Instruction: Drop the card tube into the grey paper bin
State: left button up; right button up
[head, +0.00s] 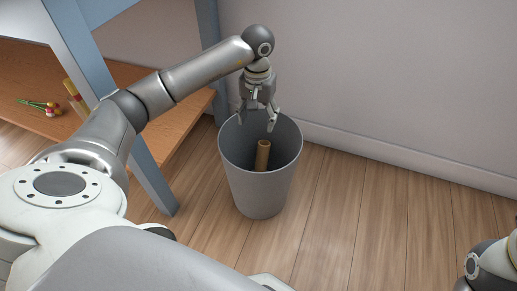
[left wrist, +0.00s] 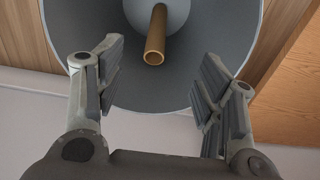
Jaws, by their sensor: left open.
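The card tube (head: 262,155) is a brown hollow cylinder. It stands nearly upright, a little tilted, inside the grey paper bin (head: 258,192), with its top end below the rim. The left wrist view also shows the tube (left wrist: 155,48) end-on inside the bin (left wrist: 215,30). My left gripper (head: 257,119) is above the bin's opening, fingers pointing down. Its fingers (left wrist: 155,85) are apart with nothing between them, and the tube is below, clear of them. My right gripper is not in view.
A blue-grey shelf frame (head: 152,172) with a wooden lower shelf (head: 125,75) stands left of the bin. The wall is close behind the bin. The wooden floor (head: 370,215) to the right is clear.

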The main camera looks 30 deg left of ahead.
pick_arm(q)
notch_tip(320, 180, up, 10)
jog(key=shift+r, duration=0.2)
dwell(0.4)
